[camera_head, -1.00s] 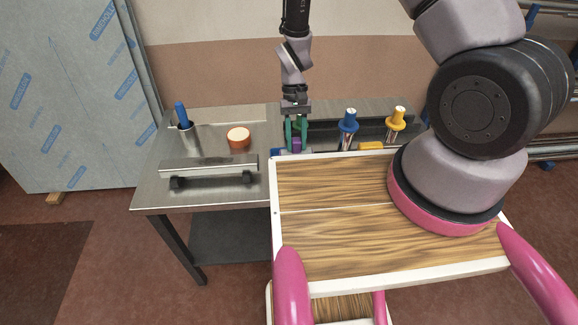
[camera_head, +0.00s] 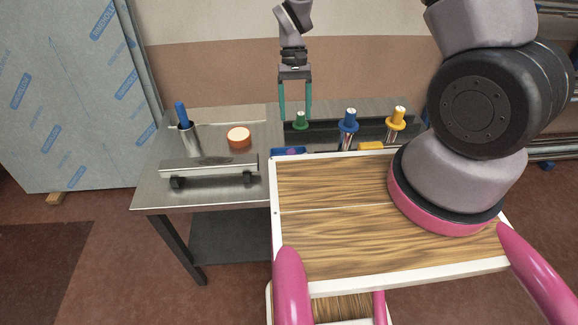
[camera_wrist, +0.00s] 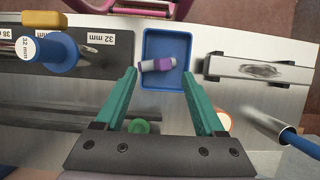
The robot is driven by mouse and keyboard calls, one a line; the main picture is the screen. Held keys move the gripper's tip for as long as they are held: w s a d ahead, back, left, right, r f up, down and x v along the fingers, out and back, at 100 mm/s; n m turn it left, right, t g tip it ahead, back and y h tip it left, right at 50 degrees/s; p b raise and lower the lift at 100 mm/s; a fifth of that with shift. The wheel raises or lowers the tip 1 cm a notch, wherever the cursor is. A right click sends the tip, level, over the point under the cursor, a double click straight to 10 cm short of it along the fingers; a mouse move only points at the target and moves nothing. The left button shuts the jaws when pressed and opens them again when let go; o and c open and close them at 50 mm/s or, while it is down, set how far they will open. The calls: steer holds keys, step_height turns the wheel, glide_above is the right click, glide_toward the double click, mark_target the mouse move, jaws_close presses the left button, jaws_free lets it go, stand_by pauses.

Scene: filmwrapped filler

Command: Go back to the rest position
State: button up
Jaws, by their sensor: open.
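My gripper (camera_head: 295,113) is open and empty, with its green fingers pointing down above the back of the steel table, near a green-topped piece (camera_head: 301,121). In the wrist view my gripper (camera_wrist: 160,78) has its fingers spread wide. Beyond the fingertips lies a blue tray (camera_wrist: 150,40) holding a small purple and grey piece (camera_wrist: 158,64). In the head view the blue tray (camera_head: 275,152) shows only partly behind the edge of my wooden-decked body. The green-topped piece also shows in the wrist view (camera_wrist: 139,127), between the fingers.
A blue-collared piece (camera_head: 348,122) and a yellow-collared one (camera_head: 396,119) stand in a dark rack. An orange round block (camera_head: 239,138), a metal cup (camera_head: 190,138) with a blue-handled tool and a metal bar with a handle (camera_head: 209,166) occupy the table's left. Space above the table is clear.

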steer(key=shift+v, duration=0.9)
steer(key=w+d+r+m+t+y, duration=0.15)
steer(key=d+r, duration=0.25)
steer(key=r, duration=0.7)
steer(key=d+r+t+y, duration=0.1)
steer(key=d+r+t, duration=0.2)
steer(key=r, duration=0.8)
steer(key=s+d+r+m+t, duration=0.1)
steer(key=s+d+r+t, duration=0.2)
steer(key=s+d+r, duration=0.2)
steer(key=s+d+r+m+t, duration=0.1)
steer(key=s+d+r+t, duration=0.3)
steer(key=s+r, duration=0.3)
step_height(320, 180, up, 4)
steer(key=shift+s+d+m, duration=0.35)
steer(key=shift+d, duration=0.05)
